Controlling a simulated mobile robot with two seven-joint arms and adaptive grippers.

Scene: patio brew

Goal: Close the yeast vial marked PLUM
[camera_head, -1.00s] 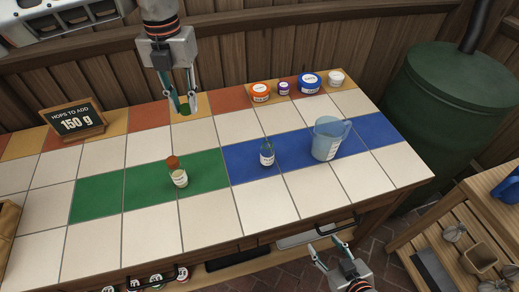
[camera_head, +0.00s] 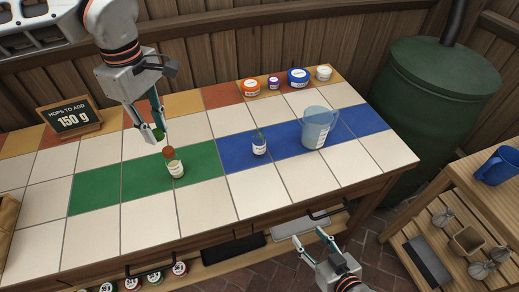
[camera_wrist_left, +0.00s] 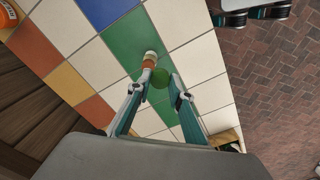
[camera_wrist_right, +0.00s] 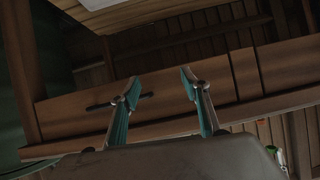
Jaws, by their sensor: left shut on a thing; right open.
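A vial with an orange-brown top (camera_head: 175,166) stands upright on the green tiles (camera_head: 95,194), just right of and in front of the held cap. Neither vial's label is readable, so I cannot tell which is PLUM. My right gripper (camera_head: 311,244) is open and empty, off the table's front edge.
A translucent blue jug (camera_head: 316,128) stands right of the second vial. An orange jar (camera_head: 250,87), purple jar (camera_head: 273,83), blue jar (camera_head: 298,78) and white jar (camera_head: 323,73) line the back. A hops sign (camera_head: 70,117) stands back left. The front white tiles are clear.

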